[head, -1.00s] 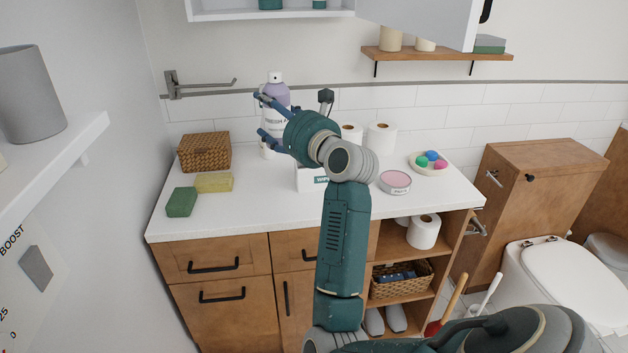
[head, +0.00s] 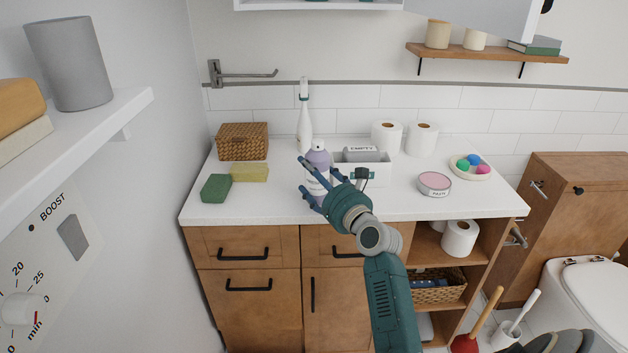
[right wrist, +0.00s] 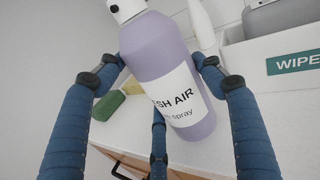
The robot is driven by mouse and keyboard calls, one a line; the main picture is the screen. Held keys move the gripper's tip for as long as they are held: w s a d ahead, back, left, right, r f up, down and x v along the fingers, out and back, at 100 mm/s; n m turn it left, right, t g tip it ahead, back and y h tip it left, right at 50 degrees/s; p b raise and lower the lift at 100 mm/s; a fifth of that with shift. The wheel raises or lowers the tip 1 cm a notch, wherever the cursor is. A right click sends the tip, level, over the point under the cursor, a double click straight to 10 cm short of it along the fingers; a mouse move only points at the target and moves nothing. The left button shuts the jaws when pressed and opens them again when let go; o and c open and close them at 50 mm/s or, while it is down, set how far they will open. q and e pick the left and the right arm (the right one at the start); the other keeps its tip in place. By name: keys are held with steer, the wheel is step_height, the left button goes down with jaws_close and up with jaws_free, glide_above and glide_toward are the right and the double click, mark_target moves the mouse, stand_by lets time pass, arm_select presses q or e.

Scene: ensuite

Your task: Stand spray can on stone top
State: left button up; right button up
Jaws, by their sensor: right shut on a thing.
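The spray can (head: 319,158) is purple with a white label and a white cap. It appears roughly upright in the head view, over the front part of the white stone top (head: 262,206). The right wrist view shows the can (right wrist: 165,50) large, with "SH AIR" and "spray" readable. My right gripper (head: 308,180) is shut on the can, its blue fingers around the body. The can's base is partly hidden by the gripper in the head view, and I cannot tell whether it touches the top. My left gripper is not in view.
Behind the can stand a white bottle (head: 304,125) and a white wipes box (head: 378,171). A wicker box (head: 243,141), yellow sponge (head: 249,172) and green sponge (head: 216,187) are left. A pink-lidded tin (head: 434,183) is right. Bare top lies between the sponges and can.

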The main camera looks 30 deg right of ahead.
steer(key=shift+f, duration=0.25)
steer(key=shift+f, duration=0.1)
steer(key=o, duration=1.3)
steer(key=shift+f, duration=0.1)
steer(key=shift+r, duration=0.2)
steer(key=s, duration=0.8)
steer(key=s+a, duration=0.1)
steer(key=s, duration=0.3)
